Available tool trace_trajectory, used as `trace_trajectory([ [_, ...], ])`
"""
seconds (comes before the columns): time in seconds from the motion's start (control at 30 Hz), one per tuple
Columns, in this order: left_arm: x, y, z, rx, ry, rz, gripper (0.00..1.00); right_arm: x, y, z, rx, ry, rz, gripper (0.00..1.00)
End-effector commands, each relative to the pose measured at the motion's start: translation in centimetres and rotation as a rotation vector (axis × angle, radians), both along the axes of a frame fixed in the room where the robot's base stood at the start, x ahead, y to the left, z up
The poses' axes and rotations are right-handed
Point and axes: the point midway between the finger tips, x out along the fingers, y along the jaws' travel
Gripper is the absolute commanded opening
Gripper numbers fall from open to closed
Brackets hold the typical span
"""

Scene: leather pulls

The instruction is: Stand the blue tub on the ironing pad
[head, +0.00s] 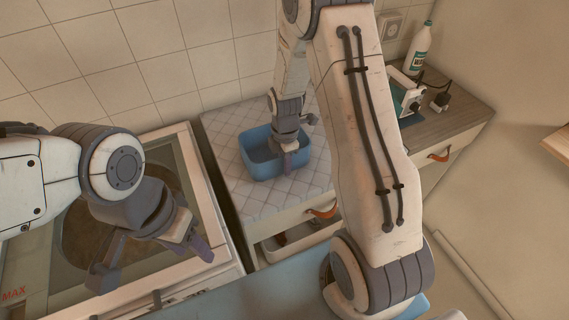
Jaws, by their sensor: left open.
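The blue tub (258,163) is upright on or just over the pale quilted ironing pad (222,122), which covers the top of the middle cabinet. My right gripper (290,150) points down at the tub's right side, with a finger in front of its wall. The view does not show whether its fingers are closed on that wall. My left gripper (155,264) is open and empty at the lower left, well apart from the tub, in front of the white-framed appliance.
The white-framed appliance (215,240) with a round opening stands left of the pad. The middle cabinet's drawer, with a leather pull (322,212), appears partly open. A bottle (418,50) and a green-and-white device (405,97) stand on the wooden top at right. A tiled wall closes the back.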

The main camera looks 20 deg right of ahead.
Motion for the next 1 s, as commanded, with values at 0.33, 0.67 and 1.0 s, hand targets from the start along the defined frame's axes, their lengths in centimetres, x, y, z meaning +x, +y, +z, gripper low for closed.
trace_trajectory([
  [0.33,0.0,0.0,0.2,0.000,0.000,0.000,0.50,0.0,0.0,0.2,0.000,0.000,0.000,0.37],
  [0.67,0.0,0.0,-0.6,0.000,0.000,0.000,0.50,0.2,0.0,5.1,-0.001,-0.008,0.000,0.37],
  [1.0,0.0,0.0,-1.3,0.000,0.000,0.000,0.50,0.1,0.0,11.3,0.000,-0.004,0.000,0.37],
])
